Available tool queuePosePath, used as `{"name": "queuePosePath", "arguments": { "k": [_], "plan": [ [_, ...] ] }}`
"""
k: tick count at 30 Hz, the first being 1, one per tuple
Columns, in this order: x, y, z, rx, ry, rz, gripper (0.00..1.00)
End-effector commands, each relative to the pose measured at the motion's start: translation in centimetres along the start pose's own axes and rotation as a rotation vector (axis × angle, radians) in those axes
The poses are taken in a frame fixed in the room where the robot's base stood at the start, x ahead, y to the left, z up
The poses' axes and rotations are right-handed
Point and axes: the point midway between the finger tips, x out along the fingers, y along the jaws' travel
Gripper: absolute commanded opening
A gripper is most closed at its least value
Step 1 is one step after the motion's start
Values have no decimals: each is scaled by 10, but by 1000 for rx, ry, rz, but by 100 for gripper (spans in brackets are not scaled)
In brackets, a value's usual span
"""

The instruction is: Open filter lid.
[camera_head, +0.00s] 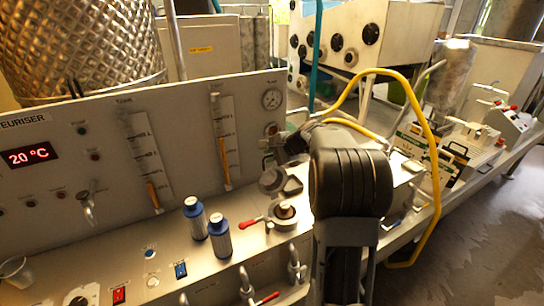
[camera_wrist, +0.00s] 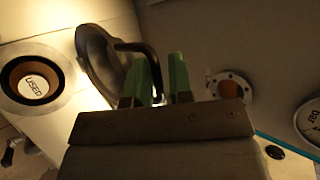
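The filter housing (camera_head: 285,216) stands on the bench in the head view, its mouth uncovered with a brown filter inside. In the wrist view the filter (camera_wrist: 33,83) is marked "USED" and sits within the round housing rim. The dark round lid (camera_wrist: 98,62) stands tilted up beside the housing; it also shows in the head view (camera_head: 271,180). My gripper (camera_wrist: 160,70) has its green fingers apart, at the lid's bent black handle (camera_wrist: 136,48). The handle runs down between the fingers, with a gap visible. My arm hides much of the gripper in the head view.
The upright panel (camera_head: 60,190) with gauges is close behind. A yellow hose (camera_head: 425,110) loops at the right.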

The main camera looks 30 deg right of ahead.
Motion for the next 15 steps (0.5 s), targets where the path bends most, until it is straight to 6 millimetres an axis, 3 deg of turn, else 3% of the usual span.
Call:
{"name": "queuePosePath", "arguments": {
  "k": [9, 15],
  "plan": [
    [4, 7, 1, 6, -12, 17, 34],
    [-17, 7, -1, 6, -7, 11, 34]
  ]
}}
